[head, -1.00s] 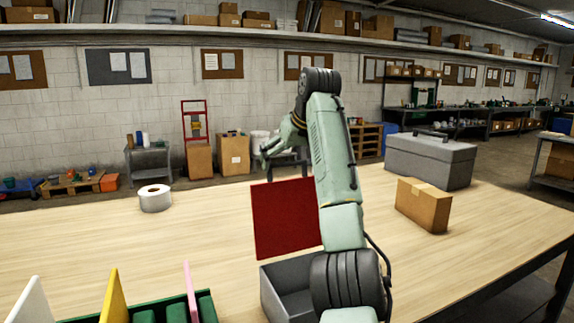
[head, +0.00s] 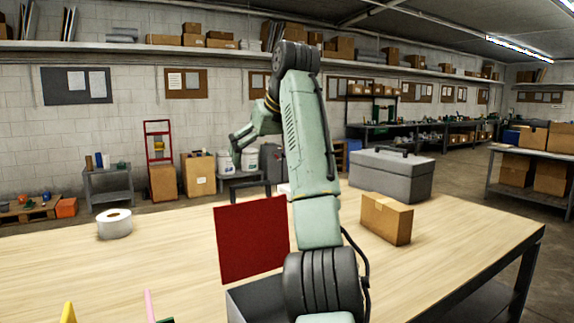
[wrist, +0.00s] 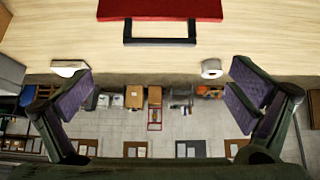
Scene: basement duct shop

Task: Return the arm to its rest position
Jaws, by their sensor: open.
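My gripper (head: 238,148) is raised above the far part of the workbench (head: 170,262), left of my upright arm in the head view. In the wrist view my gripper (wrist: 160,92) has its two fingers spread wide, with nothing between them. It is open and empty. My arm hides part of the bin.
On the bench are a white tape roll (head: 114,224), a cardboard box (head: 386,217) and a grey toolbox (head: 392,174). The bench's left middle is clear.

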